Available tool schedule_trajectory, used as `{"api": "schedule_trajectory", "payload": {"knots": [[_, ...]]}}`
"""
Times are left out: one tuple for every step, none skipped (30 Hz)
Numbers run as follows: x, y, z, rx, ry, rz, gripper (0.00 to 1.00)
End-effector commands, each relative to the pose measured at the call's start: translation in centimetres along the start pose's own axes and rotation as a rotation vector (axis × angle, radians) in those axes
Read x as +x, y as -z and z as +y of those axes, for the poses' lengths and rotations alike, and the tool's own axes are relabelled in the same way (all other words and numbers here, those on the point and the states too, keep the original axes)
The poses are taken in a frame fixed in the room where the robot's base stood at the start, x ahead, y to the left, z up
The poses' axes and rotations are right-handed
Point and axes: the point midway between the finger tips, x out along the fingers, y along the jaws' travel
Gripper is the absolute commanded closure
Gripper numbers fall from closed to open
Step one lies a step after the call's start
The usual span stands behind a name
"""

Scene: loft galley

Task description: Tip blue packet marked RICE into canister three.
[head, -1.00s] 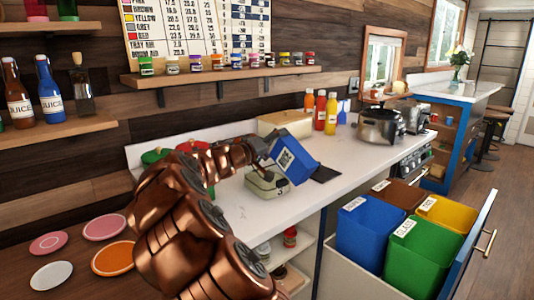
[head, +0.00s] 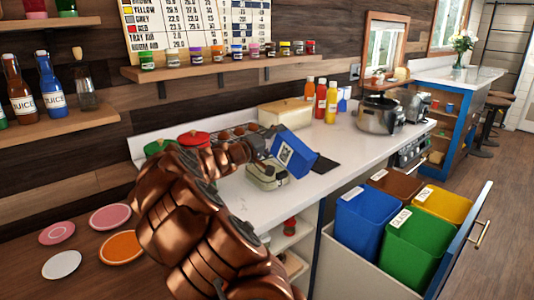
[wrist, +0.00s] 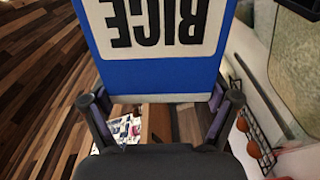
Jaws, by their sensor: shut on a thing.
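The blue packet (head: 308,164) is tilted in the air over the counter, with a white label facing me. In the wrist view its label reads RICE upside down (wrist: 150,72). My gripper (head: 262,148) is shut on the packet; its fingers also show in the wrist view (wrist: 160,108). Below the packet on the counter is a pale green container (head: 266,178), partly covered by it. A red-lidded container (head: 193,138) and a green-lidded container (head: 158,147) stand behind my arm. I cannot read a number on any container, so I cannot tell which is canister three.
A cream box (head: 285,113), sauce bottles (head: 320,100) and a steel pot (head: 379,114) stand along the counter. An open drawer with blue (head: 362,222), green (head: 418,246), brown and yellow bins is at right. A spice shelf (head: 220,70) runs above the counter.

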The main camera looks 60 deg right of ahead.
Motion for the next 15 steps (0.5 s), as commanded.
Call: {"api": "schedule_trajectory", "payload": {"knots": [[0.03, 0.12, 0.16, -0.008, 0.0, 0.0, 0.73], [0.03, 0.12, 0.12, -0.012, 0.0, 0.0, 0.73], [0.04, 0.12, 0.08, -0.017, 0.0, 0.0, 0.73], [0.04, 0.13, 0.04, -0.021, 0.0, 0.0, 0.73], [0.02, 0.13, 0.01, -0.025, 0.0, 0.0, 0.73], [-0.01, 0.11, -0.02, -0.03, 0.0, 0.0, 0.73], [-0.02, 0.11, -0.06, -0.034, 0.0, 0.0, 0.73], [-0.02, 0.12, -0.09, -0.038, 0.0, 0.0, 0.73], [-0.03, 0.11, -0.15, -0.043, 0.0, 0.0, 0.73], [-0.03, 0.11, -0.19, -0.047, 0.0, 0.0, 0.73], [-0.04, 0.11, -0.23, -0.051, 0.0, 0.0, 0.73], [-0.04, 0.11, -0.29, -0.057, 0.0, 0.0, 0.73], [-0.04, 0.11, -0.32, -0.061, 0.0, 0.0, 0.73], [-0.04, 0.12, -0.36, -0.065, 0.0, 0.0, 0.73], [-0.05, 0.12, -0.41, -0.07, 0.0, 0.0, 0.73]]}}
